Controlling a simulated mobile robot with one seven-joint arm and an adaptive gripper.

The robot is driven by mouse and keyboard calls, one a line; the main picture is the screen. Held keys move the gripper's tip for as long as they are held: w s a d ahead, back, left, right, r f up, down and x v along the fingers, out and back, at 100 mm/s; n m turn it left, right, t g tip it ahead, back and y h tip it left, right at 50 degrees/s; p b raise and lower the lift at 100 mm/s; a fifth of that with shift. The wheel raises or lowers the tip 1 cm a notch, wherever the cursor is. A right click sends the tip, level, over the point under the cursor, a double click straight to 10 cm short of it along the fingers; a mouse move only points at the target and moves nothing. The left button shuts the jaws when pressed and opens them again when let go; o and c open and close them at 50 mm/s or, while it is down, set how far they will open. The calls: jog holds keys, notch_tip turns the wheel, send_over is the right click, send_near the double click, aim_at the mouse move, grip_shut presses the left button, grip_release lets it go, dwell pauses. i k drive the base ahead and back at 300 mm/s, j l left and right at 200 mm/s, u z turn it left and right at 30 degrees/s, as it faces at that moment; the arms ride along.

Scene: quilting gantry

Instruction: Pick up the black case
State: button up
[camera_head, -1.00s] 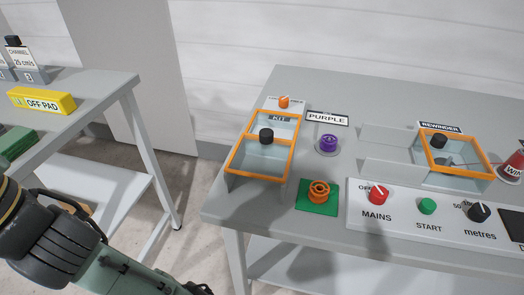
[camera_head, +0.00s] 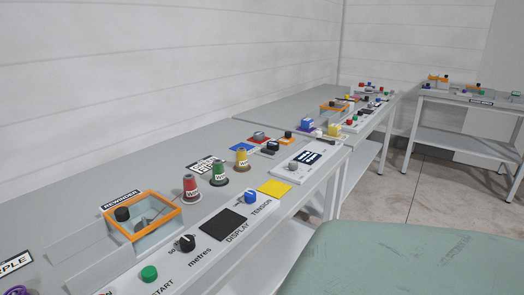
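I cannot make out a black case for certain in the head view. The dark things on the near bench are a flat black square (camera_head: 222,225) marked DISPLAY, a black knob (camera_head: 186,243) marked metres, and a black knob (camera_head: 122,214) on the orange-framed rewinder box (camera_head: 175,213). My gripper is not in view.
The near grey bench (camera_head: 110,183) runs along the white wall. Red, green and yellow cones (camera_head: 241,157) stand on it. A second bench (camera_head: 290,105) with several small items adjoins it, and another (camera_head: 470,100) stands far right. A pale green surface close by hides the lower right.

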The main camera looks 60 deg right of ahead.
aim_at(272, 145)
jog(key=z, duration=1.95)
jog(key=i+l+u, duration=0.1)
jog(key=l, duration=0.3)
jog(key=i+l+u, duration=0.1)
jog(key=l, duration=0.35)
jog(key=i+l+u, duration=0.1)
jog(key=l, duration=0.3)
jog(key=i+l+u, duration=0.1)
jog(key=i+l, duration=0.15)
jog(key=l, duration=0.15)
jog(key=i+l+u, duration=0.1)
jog(key=l, duration=0.3)
jog(key=i, duration=1.35)
